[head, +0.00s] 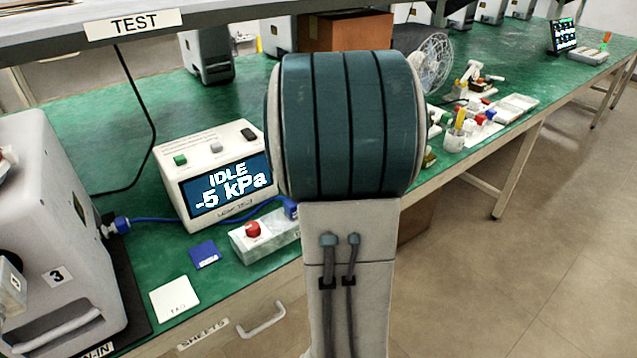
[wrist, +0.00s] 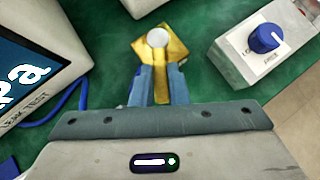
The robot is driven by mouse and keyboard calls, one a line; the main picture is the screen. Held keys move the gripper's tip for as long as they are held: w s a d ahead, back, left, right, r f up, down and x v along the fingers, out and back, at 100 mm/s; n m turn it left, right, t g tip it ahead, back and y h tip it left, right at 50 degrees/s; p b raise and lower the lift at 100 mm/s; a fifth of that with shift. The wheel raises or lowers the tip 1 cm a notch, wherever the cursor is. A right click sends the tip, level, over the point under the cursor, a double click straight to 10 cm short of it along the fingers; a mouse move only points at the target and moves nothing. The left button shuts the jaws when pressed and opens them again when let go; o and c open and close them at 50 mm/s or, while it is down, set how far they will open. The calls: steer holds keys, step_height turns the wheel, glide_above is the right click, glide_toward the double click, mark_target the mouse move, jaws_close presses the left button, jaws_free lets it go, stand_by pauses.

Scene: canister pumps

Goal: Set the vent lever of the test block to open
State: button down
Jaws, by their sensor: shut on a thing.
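In the wrist view, a brass-yellow lever (wrist: 159,56) with a white round end stands over the green bench top and looks like the vent lever. My gripper (wrist: 160,76) is shut on it, one blue-grey finger on each side. Which setting the lever is at cannot be read. In the head view, a pale block (head: 270,243) with a red knob and a blue fitting lies on the bench, partly behind my arm. My gripper and the lever are hidden there by my arm.
A grey block with a blue knob (wrist: 264,38) is close on the right in the wrist view. Pump 3 (head: 50,220) stands at the far left.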

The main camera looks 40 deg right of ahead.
steer(key=c, duration=1.4)
jaws_free()
steer(key=p+v, duration=0.8)
steer(key=v, duration=0.6)
steer(key=shift+d, duration=0.1)
